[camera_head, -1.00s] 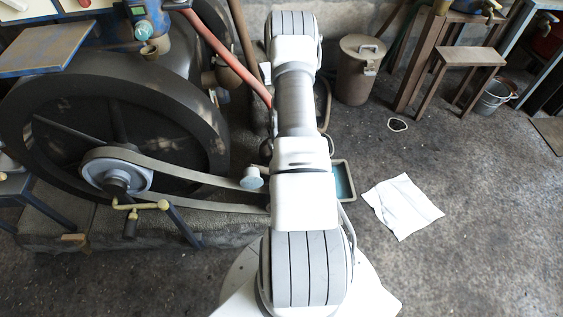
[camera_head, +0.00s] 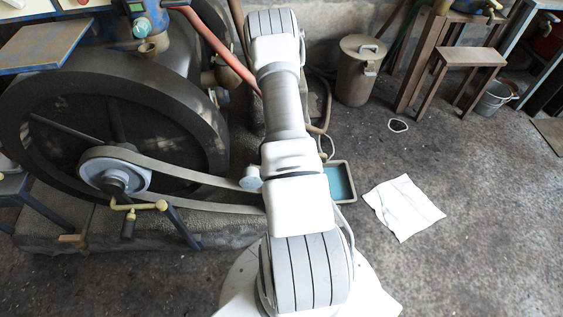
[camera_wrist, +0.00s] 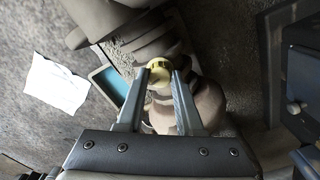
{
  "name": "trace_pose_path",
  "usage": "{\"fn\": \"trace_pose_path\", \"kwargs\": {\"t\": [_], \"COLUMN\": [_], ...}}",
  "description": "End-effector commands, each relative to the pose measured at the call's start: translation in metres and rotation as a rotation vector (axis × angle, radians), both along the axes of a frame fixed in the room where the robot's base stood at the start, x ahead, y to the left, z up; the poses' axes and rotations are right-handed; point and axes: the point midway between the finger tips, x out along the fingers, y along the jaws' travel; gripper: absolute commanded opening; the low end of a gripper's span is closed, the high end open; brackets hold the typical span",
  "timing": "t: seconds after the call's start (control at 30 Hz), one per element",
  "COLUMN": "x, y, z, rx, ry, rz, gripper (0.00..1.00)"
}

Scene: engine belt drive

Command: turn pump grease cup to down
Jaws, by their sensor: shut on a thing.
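In the wrist view, the pump grease cup (camera_wrist: 159,66) is a small, pale yellow knob with a dark slot on its face. My gripper (camera_wrist: 161,78) has one finger on each side of it and is shut on it. A rounded beige-grey housing, probably the pump body (camera_wrist: 203,104), lies beneath and beside the fingers. Which way the cup points is hard to tell. In the head view my arm covers the cup, the gripper and most of the pump.
A large flywheel (camera_head: 28,112) with a belt (camera_head: 195,176) stands at left. A tray with blue-green liquid (camera_head: 341,183) lies right of my arm, near a white sheet (camera_head: 404,207). A lidded bin (camera_head: 356,78) and a wooden stool (camera_head: 470,57) stand behind. The floor at right is mostly clear.

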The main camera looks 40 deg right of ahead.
Motion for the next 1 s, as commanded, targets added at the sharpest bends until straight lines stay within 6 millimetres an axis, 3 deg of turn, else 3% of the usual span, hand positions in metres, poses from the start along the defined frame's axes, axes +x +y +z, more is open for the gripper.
{"fn": "trace_pose_path", "kwargs": {"t": [0.4,0.97,1.0], "x": [0.0005,0.0004,0.0003], "y": [-0.0002,-0.0002,-0.0001], "z": [0.0,0.0001,0.0], "rx": [-0.002,-0.001,-0.001], "ry": [-0.002,-0.001,-0.001], "rz": [-0.198,-0.229,-0.229], "gripper": [0.0,0.0,0.39]}}
